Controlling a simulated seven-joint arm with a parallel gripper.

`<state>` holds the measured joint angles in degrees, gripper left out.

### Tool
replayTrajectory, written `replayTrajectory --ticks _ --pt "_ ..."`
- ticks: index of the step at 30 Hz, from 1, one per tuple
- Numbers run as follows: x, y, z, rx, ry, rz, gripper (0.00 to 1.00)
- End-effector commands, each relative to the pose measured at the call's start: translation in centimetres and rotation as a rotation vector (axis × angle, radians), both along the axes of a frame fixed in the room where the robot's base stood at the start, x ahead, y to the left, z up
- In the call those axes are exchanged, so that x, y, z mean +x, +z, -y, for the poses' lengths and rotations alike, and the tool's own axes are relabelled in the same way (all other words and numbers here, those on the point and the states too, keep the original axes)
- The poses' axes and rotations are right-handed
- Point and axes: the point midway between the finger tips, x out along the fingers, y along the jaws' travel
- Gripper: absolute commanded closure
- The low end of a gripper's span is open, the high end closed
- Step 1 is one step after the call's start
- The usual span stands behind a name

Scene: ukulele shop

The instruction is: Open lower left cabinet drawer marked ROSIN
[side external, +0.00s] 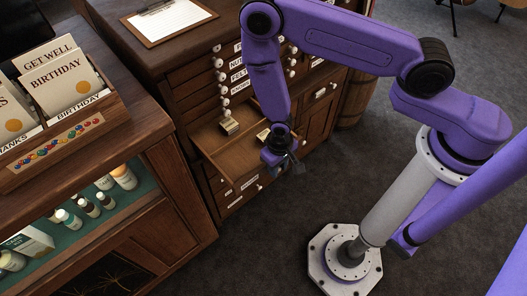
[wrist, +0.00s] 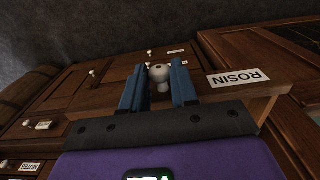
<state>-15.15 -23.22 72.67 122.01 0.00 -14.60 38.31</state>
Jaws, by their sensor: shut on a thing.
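The ROSIN label (wrist: 239,78) shows upside down in the wrist view, on a dark wooden drawer front (wrist: 205,93). A white round knob (wrist: 159,74) is on this front beside the label. My gripper (wrist: 156,67) is shut on the knob, with one blue finger on each side. In the side external view my gripper (side external: 277,155) is at the front of a wooden drawer or shelf (side external: 236,155) that sticks out from the brown cabinet (side external: 176,97).
Lower drawers (side external: 236,199) with pale knobs are below. A glass-fronted counter (side external: 150,205) with a card rack (side external: 62,130) stands at left. Grey carpet (side external: 270,240) in front of the cabinet is clear.

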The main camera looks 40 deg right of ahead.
Motion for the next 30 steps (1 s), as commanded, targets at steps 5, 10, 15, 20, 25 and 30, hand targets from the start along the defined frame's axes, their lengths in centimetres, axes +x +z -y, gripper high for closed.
replayTrajectory --ticks 5,10,15,20,25,30 --pt "-3.1 0.0 0.1 -0.003 0.003 -0.003 1.00" --pt "-4.6 0.0 0.0 -0.002 0.001 -0.002 1.00" --pt "-5.2 0.0 0.0 -0.001 -0.001 0.000 1.00" --pt "-5.2 0.0 0.0 0.000 -0.002 0.000 1.00" --pt "-5.2 0.0 0.0 0.000 -0.002 0.000 1.00" --pt "-5.2 0.0 0.0 0.000 -0.002 0.000 0.48"
